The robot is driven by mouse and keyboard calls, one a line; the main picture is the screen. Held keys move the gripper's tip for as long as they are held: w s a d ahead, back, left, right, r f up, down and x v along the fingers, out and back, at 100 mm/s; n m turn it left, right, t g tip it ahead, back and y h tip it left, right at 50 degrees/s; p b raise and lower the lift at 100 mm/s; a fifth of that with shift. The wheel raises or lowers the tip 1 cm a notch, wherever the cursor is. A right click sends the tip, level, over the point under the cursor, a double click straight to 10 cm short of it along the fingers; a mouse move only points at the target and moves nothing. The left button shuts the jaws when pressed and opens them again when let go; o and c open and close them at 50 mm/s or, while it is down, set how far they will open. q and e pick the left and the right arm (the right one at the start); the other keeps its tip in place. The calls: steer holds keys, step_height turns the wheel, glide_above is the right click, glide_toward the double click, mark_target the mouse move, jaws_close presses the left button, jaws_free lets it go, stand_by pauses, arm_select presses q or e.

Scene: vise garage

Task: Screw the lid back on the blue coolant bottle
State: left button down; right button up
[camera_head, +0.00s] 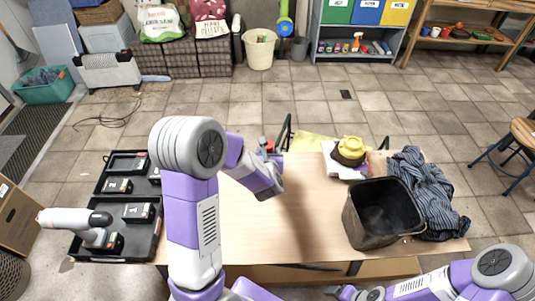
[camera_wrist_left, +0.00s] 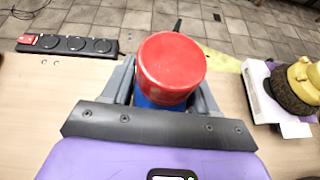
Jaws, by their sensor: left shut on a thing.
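The blue coolant bottle (camera_wrist_left: 150,103) stands between the fingers of my left gripper (camera_wrist_left: 163,95), which is shut on it. A round red lid (camera_wrist_left: 170,65) sits on top of the bottle and hides most of it; I cannot tell how tightly it is seated. In the head view, the red lid (camera_head: 269,146) shows small just beyond my left gripper (camera_head: 268,158), over the table's far edge area. My right gripper (camera_head: 352,292) is low at the bottom edge of the head view, away from the bottle; its jaws are too unclear to read.
The wooden table (camera_head: 310,215) is clear in the middle. At its right are a dark open bin (camera_head: 350,222), a striped cloth (camera_head: 425,195) and a yellow-and-black object (camera_head: 349,150) on a white box. A black power strip (camera_wrist_left: 68,45) shows at left in the wrist view.

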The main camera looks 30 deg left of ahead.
arm_select(q)
steer(key=shift+r, duration=0.1)
steer(key=shift+c, duration=1.4)
jaws_free()
steer(key=b+v, duration=0.6)
steer(key=v, duration=0.6)
